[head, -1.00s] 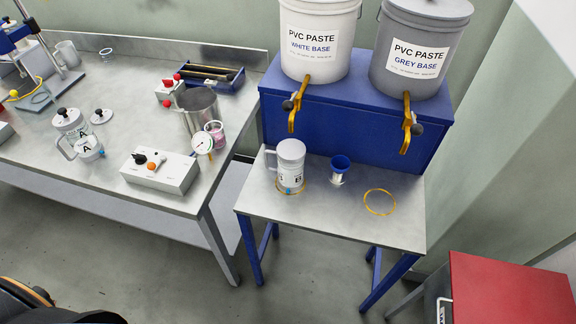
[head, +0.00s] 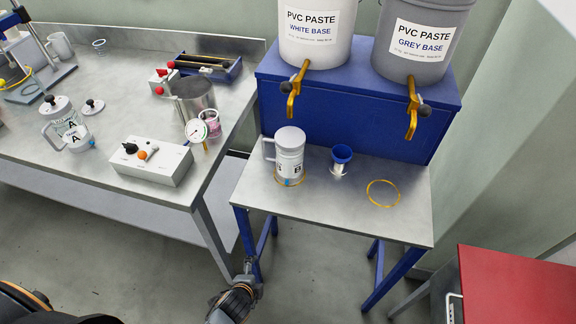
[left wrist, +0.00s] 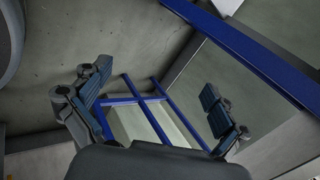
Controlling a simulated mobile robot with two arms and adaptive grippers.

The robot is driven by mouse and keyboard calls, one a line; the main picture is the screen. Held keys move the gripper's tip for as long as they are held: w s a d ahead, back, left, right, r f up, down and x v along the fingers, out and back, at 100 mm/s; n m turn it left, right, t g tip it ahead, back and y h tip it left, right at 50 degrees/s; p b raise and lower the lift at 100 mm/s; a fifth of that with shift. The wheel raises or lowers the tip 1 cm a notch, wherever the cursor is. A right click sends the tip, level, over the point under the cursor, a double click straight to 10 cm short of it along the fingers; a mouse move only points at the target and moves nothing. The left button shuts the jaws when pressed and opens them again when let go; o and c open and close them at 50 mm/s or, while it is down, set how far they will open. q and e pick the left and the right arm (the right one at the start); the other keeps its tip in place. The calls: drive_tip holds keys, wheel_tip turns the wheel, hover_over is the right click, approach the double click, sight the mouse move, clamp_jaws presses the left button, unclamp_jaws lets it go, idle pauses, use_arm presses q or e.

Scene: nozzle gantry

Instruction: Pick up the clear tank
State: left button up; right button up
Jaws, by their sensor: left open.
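Two lidded jugs with handles and letter labels are in the head view. Jug A (head: 68,128) stands on the long bench at left. Jug B (head: 289,156) stands on the small blue-legged table, inside a yellow ring mark. I cannot tell for certain which vessel is the clear tank. My left gripper (head: 248,266) is low in front of the small table, below its top and close to the front left leg. In the left wrist view it is open and empty (left wrist: 158,108), with blue table framing beyond the fingers. My right gripper is not in view.
The small table (head: 340,213) also holds a blue-rimmed cup (head: 341,158) and an empty yellow ring (head: 383,193). Two paste buckets with yellow taps stand on a blue box (head: 350,115) behind. A control box (head: 150,163) sits on the bench. A red cabinet (head: 515,290) stands at right.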

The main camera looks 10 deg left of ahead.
use_arm(q)
drive_tip(key=w+r+m+t+b, duration=0.1)
drive_tip(key=w+r+m+t, duration=0.1)
drive_tip(key=r, duration=0.5)
drive_tip(key=w+d+r+m+t+b, duration=0.1)
drive_tip(key=w+r+m+t, duration=0.1)
drive_tip(key=w+r+m, duration=0.3)
drive_tip(key=w+r+m+t+y+b, duration=0.1)
drive_tip(key=w+r+m+t, duration=0.1)
drive_tip(key=r, duration=0.7)
drive_tip(key=shift+w+d+r+m+t, duration=0.1)
drive_tip(key=shift+w+d+m+t, duration=0.1)
drive_tip(key=shift+w+m, duration=0.35)
drive_tip(key=shift+w+d+r+m+t, duration=0.1)
drive_tip(key=shift+w+d+m, duration=0.2)
drive_tip(key=shift+w, duration=0.4)
drive_tip(key=m+t, duration=0.4)
drive_tip(key=m, duration=0.6)
approach(287, 148)
drive_tip(key=shift+h, duration=0.4)
drive_tip(key=w, duration=0.9)
drive_tip(key=shift+w+a, duration=0.2)
drive_tip(key=shift+a, duration=0.2)
drive_tip(key=w, duration=0.4)
drive_tip(key=shift+w+f, duration=0.1)
drive_tip(key=shift+w, duration=0.25)
drive_tip(key=shift+s, duration=0.1)
drive_tip(key=c, duration=1.8)
drive_tip(key=shift+r, duration=0.2)
drive_tip(key=shift+c, duration=0.6)
